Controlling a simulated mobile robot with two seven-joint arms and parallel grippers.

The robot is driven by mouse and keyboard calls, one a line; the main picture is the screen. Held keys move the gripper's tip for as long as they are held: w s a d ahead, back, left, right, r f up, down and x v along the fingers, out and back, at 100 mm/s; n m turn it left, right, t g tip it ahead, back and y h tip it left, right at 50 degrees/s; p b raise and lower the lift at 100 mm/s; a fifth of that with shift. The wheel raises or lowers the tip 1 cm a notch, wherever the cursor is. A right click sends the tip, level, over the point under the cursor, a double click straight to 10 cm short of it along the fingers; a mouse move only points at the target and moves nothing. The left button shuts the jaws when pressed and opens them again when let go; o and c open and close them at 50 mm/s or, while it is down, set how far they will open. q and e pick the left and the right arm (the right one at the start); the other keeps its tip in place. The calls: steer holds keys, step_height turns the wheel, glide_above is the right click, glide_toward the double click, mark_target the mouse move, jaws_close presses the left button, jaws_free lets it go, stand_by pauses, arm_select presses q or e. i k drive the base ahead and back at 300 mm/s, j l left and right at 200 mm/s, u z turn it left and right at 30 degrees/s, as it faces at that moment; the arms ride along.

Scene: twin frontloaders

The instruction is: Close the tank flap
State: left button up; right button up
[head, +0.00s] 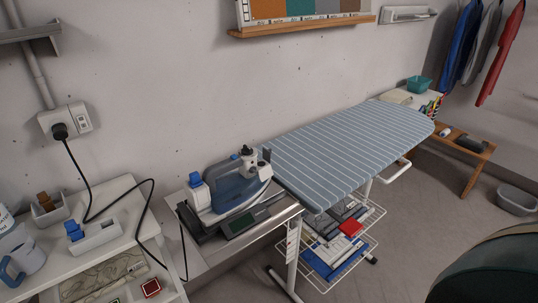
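A steam iron (228,187) with a blue-grey body and pale trim rests on a dark base at the end of the ironing board. A small bright blue piece (195,180) stands up at the iron's left end. It may be the tank flap, but it is too small to tell for sure. A dark knob with pale fittings (247,153) sits on the iron's top right. Neither of my grippers shows in the head view.
The striped ironing board (345,150) stretches clear to the back right. A white shelf unit (100,240) stands at left, with a blue-handled jug (20,255). A black cord runs from the wall socket (65,122). A dark green rounded object (490,270) fills the lower right corner.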

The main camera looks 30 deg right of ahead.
mark_target(267, 153)
steer(key=l+u, duration=0.15)
steer(key=l, duration=0.4)
steer(key=k+l+u, duration=0.15)
steer(key=l, duration=0.35)
steer(key=l+u, duration=0.15)
steer(key=l, duration=0.4)
steer(key=k+l+u, duration=0.15)
steer(key=l, duration=0.35)
steer(key=i+l+u, duration=0.15)
steer(key=l, duration=0.35)
steer(key=l+u, duration=0.15)
steer(key=l, duration=0.35)
